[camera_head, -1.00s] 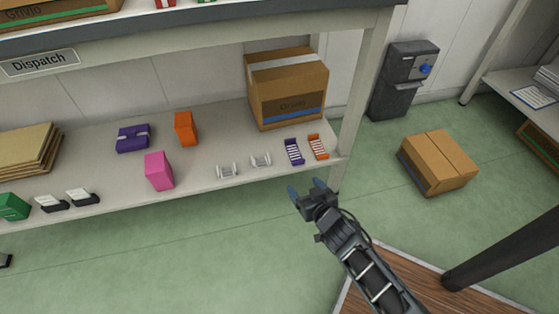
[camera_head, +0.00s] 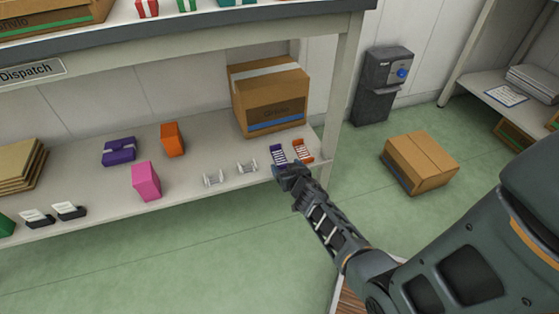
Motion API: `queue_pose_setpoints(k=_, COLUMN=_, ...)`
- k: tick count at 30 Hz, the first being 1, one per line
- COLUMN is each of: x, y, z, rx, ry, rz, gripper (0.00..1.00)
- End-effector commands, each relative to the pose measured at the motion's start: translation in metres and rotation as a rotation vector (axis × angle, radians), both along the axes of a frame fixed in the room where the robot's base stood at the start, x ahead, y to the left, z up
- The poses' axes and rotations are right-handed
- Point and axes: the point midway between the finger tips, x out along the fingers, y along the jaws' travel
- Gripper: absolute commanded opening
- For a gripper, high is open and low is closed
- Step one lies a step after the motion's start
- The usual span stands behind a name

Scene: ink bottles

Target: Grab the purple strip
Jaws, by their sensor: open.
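The purple strip (camera_head: 278,154), a small piece with white bars, lies on the lower shelf (camera_head: 200,178) near its right front end. An orange strip (camera_head: 303,151) of the same kind lies just right of it. My gripper (camera_head: 284,168) is open at the shelf's front edge, directly in front of the purple strip. It hides the strip's near end. I cannot tell whether the fingers touch the strip.
Two white spool-like pieces (camera_head: 247,167) stand left of the strips. A cardboard box (camera_head: 268,98) stands behind them. Pink (camera_head: 146,181), orange (camera_head: 172,139) and purple (camera_head: 119,151) boxes are further left. A shelf post (camera_head: 339,95) rises at right.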

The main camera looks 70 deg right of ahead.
Motion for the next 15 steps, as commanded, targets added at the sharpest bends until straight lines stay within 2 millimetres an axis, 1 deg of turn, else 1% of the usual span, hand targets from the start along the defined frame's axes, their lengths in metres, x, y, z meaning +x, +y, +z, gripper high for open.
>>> queue_pose_setpoints(k=3, x=0.0034, y=-0.0041, z=-0.0025, rx=0.0, ry=0.0, rz=0.0, gripper=0.77)
queue_pose_setpoints(k=9, x=0.0035, y=-0.0039, z=-0.002, rx=0.001, ry=0.001, rz=0.0, gripper=0.77)
queue_pose_setpoints(k=15, x=0.0033, y=-0.0038, z=-0.002, rx=0.001, ry=0.001, rz=0.0, gripper=0.57)
